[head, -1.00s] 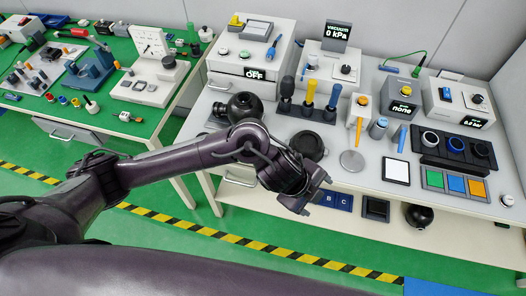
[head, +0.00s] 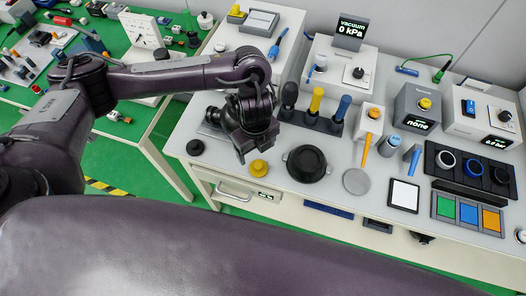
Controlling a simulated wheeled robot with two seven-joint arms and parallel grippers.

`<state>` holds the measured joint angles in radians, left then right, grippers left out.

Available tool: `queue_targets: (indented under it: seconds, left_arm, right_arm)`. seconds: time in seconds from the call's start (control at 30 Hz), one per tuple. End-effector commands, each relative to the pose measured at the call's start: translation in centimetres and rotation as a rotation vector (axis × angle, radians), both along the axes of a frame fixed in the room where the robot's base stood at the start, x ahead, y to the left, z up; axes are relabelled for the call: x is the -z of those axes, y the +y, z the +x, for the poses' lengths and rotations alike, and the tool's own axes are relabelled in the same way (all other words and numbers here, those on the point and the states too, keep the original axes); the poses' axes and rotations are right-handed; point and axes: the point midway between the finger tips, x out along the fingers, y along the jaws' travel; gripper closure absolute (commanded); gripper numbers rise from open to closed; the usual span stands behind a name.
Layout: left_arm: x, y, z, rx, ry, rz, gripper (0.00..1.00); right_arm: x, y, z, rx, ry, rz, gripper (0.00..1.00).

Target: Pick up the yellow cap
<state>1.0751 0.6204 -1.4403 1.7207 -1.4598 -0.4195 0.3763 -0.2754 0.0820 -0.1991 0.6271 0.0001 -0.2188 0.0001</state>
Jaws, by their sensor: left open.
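A small yellow cap (head: 259,169) with a raised knob lies on the light table near its front edge. My left gripper (head: 257,154) points down just behind and above it in the picture, with its jaws apart and nothing seen between them. A gap between the fingers and the cap cannot be judged exactly from this angle. My right gripper is not in view.
A round black lidded dish (head: 306,163) stands right of the cap. A black knob-like piece (head: 195,147) lies to the left. Black, yellow and blue-handled tools stand in a rack (head: 311,120) behind.

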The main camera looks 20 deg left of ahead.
Motion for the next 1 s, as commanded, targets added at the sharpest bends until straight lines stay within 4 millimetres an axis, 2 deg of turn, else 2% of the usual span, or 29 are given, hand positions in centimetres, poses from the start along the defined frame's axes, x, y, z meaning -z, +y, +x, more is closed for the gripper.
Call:
queue_targets:
  seconds: [0.13,0.3,0.4,0.6,0.77,0.9,1.0]
  left_arm:
    - [1.8,0.0,-0.2,-0.002,0.006,0.001,0.24]
    - [3.4,-0.2,-0.3,-0.001,0.006,0.001,0.24]
    - [4.9,-0.5,-0.6,-0.002,0.007,-0.001,0.24]
    - [7.5,-0.6,-0.7,-0.002,0.004,0.000,0.24]
    - [7.7,-0.6,-0.6,0.000,0.001,0.001,0.24]
    - [7.7,-0.6,-0.6,0.000,0.001,0.001,0.24]
    - [7.7,-0.6,-0.6,0.000,0.001,0.001,0.35]
  right_arm:
    - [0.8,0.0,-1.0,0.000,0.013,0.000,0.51]
    - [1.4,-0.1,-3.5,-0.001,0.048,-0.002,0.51]
    - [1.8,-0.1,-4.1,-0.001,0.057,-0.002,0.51]
    - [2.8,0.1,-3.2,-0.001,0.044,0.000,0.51]
    - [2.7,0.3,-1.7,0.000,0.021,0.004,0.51]
    - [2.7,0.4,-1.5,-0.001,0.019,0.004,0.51]
    - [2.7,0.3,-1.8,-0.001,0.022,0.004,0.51]
